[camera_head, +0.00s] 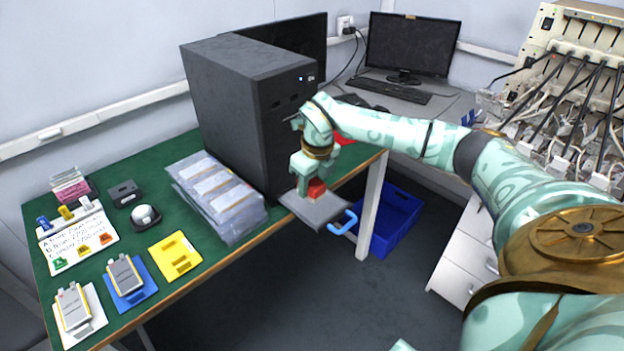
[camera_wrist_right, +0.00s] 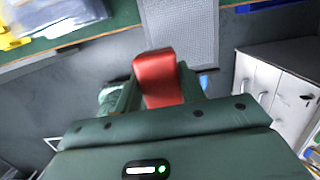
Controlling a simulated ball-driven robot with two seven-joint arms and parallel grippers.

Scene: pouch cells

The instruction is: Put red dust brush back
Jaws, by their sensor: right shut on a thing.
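The red dust brush (camera_head: 316,188) is in my right gripper (camera_head: 310,184), just off the front edge of the green table (camera_head: 120,183). In the right wrist view, a red block of the brush (camera_wrist_right: 160,78) sits between the two fingers (camera_wrist_right: 160,90). My right gripper is shut on it. The brush's lower part and bristles cannot be made out. A grey flat panel (camera_head: 322,212) lies below and behind the brush at the table's edge; whether they touch is unclear. It also shows in the right wrist view (camera_wrist_right: 181,30). My left gripper is not in view.
A blue hook-like handle (camera_head: 342,223) shows at the panel's right end. A black computer tower (camera_head: 232,110) and stacked clear pouches (camera_head: 216,194) stand left of the gripper. Another red piece (camera_head: 343,139) lies behind my wrist. A blue bin (camera_head: 395,217) and white drawers (camera_head: 463,258) are right.

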